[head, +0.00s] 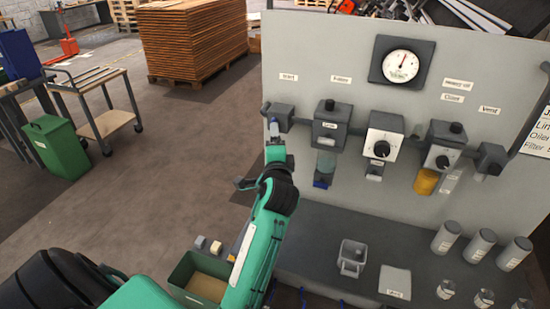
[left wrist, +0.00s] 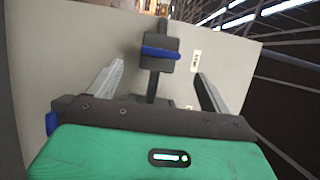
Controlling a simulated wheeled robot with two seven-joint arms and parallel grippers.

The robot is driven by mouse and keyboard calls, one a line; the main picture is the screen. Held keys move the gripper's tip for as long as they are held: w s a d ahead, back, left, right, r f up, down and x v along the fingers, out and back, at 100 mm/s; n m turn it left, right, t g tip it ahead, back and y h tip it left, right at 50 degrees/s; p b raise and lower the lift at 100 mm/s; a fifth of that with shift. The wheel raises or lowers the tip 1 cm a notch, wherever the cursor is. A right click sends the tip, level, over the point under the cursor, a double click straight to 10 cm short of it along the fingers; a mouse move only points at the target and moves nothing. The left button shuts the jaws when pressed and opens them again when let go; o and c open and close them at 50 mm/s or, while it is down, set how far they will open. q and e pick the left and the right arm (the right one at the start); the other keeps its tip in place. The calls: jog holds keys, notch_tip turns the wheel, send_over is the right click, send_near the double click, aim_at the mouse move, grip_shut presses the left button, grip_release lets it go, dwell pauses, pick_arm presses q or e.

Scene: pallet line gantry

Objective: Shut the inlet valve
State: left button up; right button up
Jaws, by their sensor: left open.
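The inlet valve is a dark block (head: 280,113) at the left edge of the grey panel, below a small label. In the left wrist view the valve block (left wrist: 157,68) carries a blue handle (left wrist: 161,53) lying crosswise over it. My left gripper (head: 274,128) is in front of the valve, partly covering it in the head view. In the left wrist view the open left gripper (left wrist: 158,85) has one finger on each side of the valve, with visible gaps. The handle is not clear in the head view. My right gripper is not in view.
The panel (head: 350,90) also bears a gauge (head: 401,65), a filter (head: 330,125), a regulator (head: 383,135) and an oiler (head: 440,148) right of the valve.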

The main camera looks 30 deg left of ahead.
pick_arm(q)
jog(key=shift+b+v, duration=0.3)
jog(key=shift+v, duration=1.3)
jog(key=shift+a, duration=0.1)
